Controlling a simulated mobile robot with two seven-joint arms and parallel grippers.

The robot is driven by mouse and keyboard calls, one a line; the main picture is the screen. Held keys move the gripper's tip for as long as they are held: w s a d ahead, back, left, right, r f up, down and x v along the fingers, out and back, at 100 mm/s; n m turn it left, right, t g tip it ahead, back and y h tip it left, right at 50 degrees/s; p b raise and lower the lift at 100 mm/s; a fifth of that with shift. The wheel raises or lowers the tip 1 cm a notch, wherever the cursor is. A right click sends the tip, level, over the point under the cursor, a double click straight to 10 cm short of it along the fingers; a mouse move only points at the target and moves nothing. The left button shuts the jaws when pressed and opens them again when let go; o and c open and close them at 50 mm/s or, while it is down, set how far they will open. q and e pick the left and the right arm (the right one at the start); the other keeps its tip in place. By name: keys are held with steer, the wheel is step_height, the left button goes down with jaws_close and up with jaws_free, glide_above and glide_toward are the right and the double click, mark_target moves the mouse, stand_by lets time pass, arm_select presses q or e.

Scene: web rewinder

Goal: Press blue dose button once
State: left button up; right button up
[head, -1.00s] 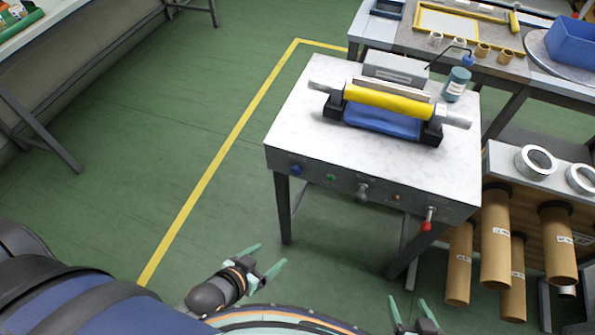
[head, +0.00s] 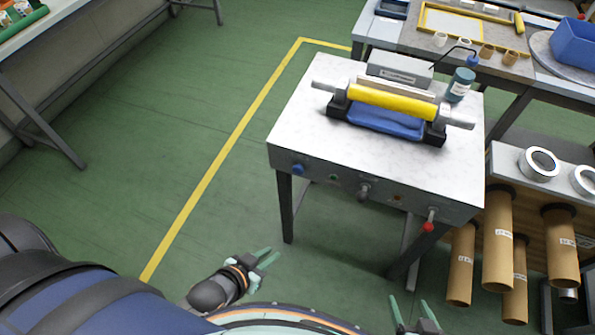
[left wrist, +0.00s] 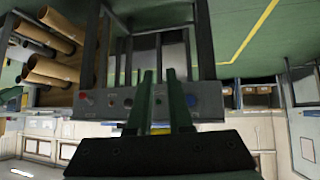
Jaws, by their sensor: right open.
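The blue dose button (head: 298,170) is at the left end of the front panel of the white-topped machine table (head: 290,130). It also shows in the left wrist view (left wrist: 191,101), just right of my fingers and beyond them. My left gripper (head: 266,257) is low in front of the table, below and apart from the button. Its fingers (left wrist: 160,75) are close together with a narrow gap between them and nothing held. My right gripper (head: 415,312) is open and empty at the bottom edge of the head view.
Beside the blue button sit a green button (head: 333,177), a dark knob (head: 364,190) and a red-tipped lever (head: 429,224). A yellow roller (head: 392,104) lies on top. Cardboard tubes (head: 497,240) hang at the right. Green floor is clear left of the table.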

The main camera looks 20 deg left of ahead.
arm_select(q)
jaws_close()
stand_by(0.9)
arm_select(e)
steer(key=w+a+r+n+t+y+b, duration=0.25)
steer(key=w+r+t+b, duration=0.65)
steer(key=b, duration=0.7)
arm_select(q)
steer(key=w+a+f+n+t+h+b, duration=0.1)
steer(key=w+t+h+b, duration=0.4)
steer(key=w+t+b, duration=0.7)
steer(key=shift+a+f+n+t+h+b, duration=0.3)
steer(key=shift+a+n+t+b, duration=0.5)
steer(key=shift+t, duration=1.1)
arm_select(e)
steer(key=s+a+r+n+t+y, duration=0.2)
steer(key=s+r+n+t+y, duration=0.1)
steer(key=s+r+n+y, duration=0.4)
steer(key=shift+r+n+t+y, duration=0.4)
steer(key=shift+r+y, duration=0.35)
steer(key=shift+y, duration=1)
